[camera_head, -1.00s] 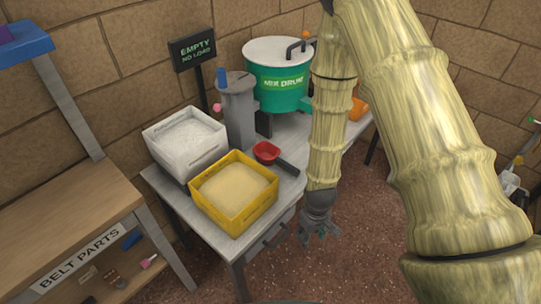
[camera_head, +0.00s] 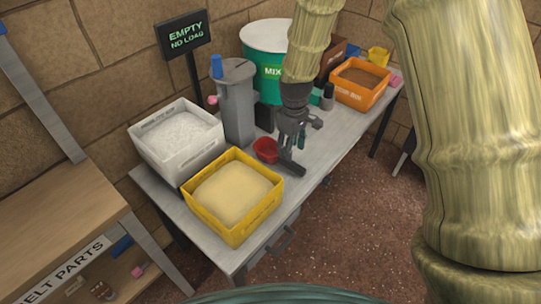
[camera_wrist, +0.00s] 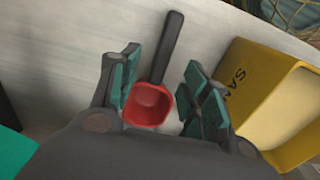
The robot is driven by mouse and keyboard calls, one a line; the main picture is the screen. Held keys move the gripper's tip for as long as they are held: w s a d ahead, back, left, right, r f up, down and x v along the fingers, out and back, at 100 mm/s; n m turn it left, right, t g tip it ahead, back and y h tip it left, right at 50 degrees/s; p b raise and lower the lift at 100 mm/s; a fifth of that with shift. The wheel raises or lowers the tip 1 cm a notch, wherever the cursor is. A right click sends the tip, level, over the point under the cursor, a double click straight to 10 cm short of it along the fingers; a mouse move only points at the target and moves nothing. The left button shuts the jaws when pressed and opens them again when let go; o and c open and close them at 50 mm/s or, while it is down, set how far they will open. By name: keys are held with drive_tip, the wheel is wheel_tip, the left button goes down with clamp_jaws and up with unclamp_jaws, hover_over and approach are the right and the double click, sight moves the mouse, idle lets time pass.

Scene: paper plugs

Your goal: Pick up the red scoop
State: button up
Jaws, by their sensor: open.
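The red scoop (camera_head: 265,150) lies on the grey table beside the yellow crate, its dark handle pointing toward the front edge. In the wrist view the red scoop (camera_wrist: 150,103) has its bowl and the lower part of its black handle between my spread fingers. My gripper (camera_head: 293,138) is over the scoop in the head view and hides part of it. In the wrist view my gripper (camera_wrist: 163,85) is open, with its green-padded fingers on either side of the scoop. I cannot tell whether either pad touches it.
The yellow crate (camera_head: 217,222) of sand-coloured powder stands close to the scoop. A white crate (camera_head: 158,159), a grey cylinder machine (camera_head: 237,105) and a green mix drum (camera_head: 270,70) stand behind. An orange crate (camera_head: 356,98) is at the right. The grey table (camera_head: 325,150) is bare near its front edge.

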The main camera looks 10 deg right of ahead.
sight(288, 164)
wheel_tip(288, 164, down, 2)
drive_tip(key=shift+d+f, duration=0.1)
drive_tip(key=shift+f, duration=0.15)
drive_tip(key=shift+a+f, duration=0.15)
drive_tip(key=shift+f, duration=1.35)
drive_tip(key=shift+a+f, duration=0.15)
drive_tip(key=shift+f, duration=1.3)
clamp_jaws()
